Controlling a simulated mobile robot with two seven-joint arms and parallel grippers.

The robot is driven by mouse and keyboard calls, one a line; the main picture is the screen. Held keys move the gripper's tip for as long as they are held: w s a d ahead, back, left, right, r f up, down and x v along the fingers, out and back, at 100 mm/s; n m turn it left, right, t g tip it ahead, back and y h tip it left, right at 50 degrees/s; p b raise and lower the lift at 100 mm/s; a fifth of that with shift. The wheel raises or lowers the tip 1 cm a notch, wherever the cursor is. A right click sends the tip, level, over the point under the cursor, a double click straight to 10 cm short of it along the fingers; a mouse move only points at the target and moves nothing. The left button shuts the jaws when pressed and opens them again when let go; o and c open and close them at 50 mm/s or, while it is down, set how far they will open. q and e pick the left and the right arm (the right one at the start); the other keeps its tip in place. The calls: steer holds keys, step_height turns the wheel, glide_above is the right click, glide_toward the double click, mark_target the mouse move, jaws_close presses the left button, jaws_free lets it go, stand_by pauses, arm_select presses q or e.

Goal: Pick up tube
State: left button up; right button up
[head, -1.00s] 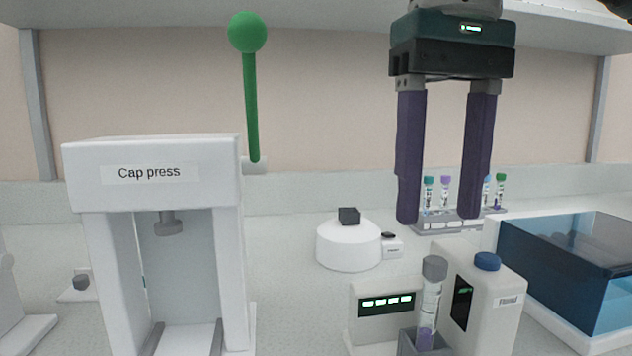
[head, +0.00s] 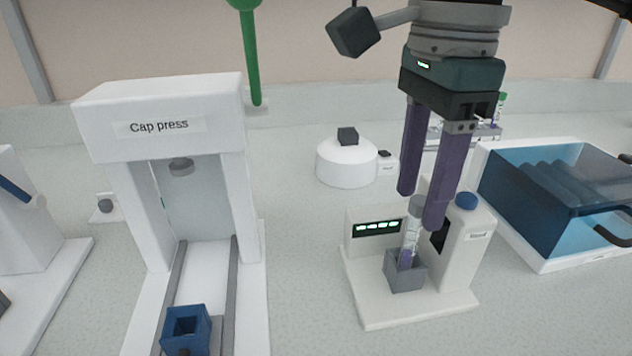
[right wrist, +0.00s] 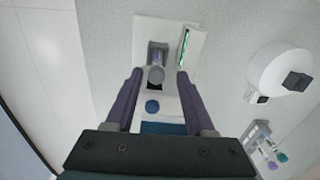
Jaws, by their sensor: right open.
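A clear tube with a grey cap (head: 413,232) and purple contents stands upright in the grey holder (head: 405,272) of a white device with a lit green display. My right gripper (head: 418,210) is open, its purple fingers pointing down around the level of the tube's cap. In the head view one finger is behind and left of the cap, the other in front and right. In the right wrist view the grey cap (right wrist: 156,75) shows between and just beyond the open fingertips, with no visible contact. My left gripper is not in view.
The cap press (head: 160,125) stands at the left with a blue block (head: 186,328) at its base. A blue-lidded bin (head: 540,215) is at the right. A round white device (head: 346,165) and a tube rack (head: 486,132) stand behind.

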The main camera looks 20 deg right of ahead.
mark_target(412, 235)
steer(key=f, duration=0.5)
steer(key=shift+s+a+f+p, duration=0.15)
steer(key=shift+s+f+p, duration=0.1)
steer(key=shift+p, duration=0.15)
steer(key=shift+f, duration=0.3)
jaws_close()
steer(key=shift+r, duration=0.1)
